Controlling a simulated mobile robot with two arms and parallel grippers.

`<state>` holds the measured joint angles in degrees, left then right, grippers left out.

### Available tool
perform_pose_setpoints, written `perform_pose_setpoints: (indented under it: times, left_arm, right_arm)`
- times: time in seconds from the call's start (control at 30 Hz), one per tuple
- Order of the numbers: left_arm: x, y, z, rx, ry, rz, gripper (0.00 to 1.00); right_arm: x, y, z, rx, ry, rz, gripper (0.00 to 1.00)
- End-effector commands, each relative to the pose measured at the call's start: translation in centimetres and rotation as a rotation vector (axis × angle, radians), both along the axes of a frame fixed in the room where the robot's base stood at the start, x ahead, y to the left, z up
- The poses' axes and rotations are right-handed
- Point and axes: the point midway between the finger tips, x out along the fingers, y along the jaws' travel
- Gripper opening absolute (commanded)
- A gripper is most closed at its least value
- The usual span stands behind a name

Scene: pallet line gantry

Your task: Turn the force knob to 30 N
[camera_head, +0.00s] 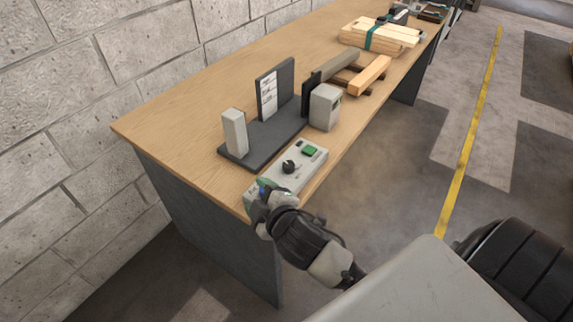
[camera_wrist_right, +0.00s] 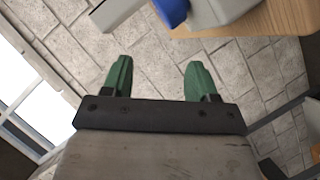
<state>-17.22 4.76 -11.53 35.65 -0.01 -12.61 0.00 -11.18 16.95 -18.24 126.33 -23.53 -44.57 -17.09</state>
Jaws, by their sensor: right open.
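The control box (camera_head: 300,168) is a light grey box at the front edge of the wooden bench, with a green display or button (camera_head: 310,150) on it. The black force knob (camera_head: 289,167) sits on its top face; its setting is too small to read. My right gripper (camera_head: 258,190) is at the near end of the box, short of the knob, and hides that end. In the right wrist view its two green fingers (camera_wrist_right: 159,80) are apart with nothing between them. A blue part (camera_wrist_right: 172,10) and the grey box edge show beyond them. My left gripper is not in view.
A dark fixture base (camera_head: 262,143) with a grey post (camera_head: 235,132) and an upright panel (camera_head: 275,88) stands behind the box. A grey block (camera_head: 325,107), wooden bars (camera_head: 370,75) and strapped planks (camera_head: 378,38) lie farther along the bench (camera_head: 180,108). The bench's left end is clear.

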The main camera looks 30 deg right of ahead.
Motion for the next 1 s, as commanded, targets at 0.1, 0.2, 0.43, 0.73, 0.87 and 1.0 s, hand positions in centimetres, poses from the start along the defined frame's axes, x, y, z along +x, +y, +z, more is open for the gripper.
perform_pose_setpoints:
  times: [0.1,0.2,0.43,0.73,0.87,1.0]
  left_arm:
    - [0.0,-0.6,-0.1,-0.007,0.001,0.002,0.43]
    - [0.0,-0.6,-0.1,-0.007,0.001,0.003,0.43]
    - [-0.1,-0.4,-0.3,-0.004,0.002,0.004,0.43]
    - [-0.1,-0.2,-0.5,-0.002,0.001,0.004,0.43]
    - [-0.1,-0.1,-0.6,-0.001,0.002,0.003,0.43]
    - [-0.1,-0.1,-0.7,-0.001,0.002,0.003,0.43]
  right_arm:
    - [2.7,1.7,3.9,-0.18,-0.224,0.129,0.59]
    - [4.5,4.1,7.8,-0.391,-0.462,0.269,0.59]
    - [4.8,11.2,13.3,-1.048,-1.074,0.679,0.59]
    - [4.5,10.8,8.1,-1.929,-1.617,1.391,0.59]
    - [6.0,4.7,5.4,1.966,1.474,-1.632,0.59]
    - [7.6,-3.8,5.0,1.651,1.087,-1.678,0.59]
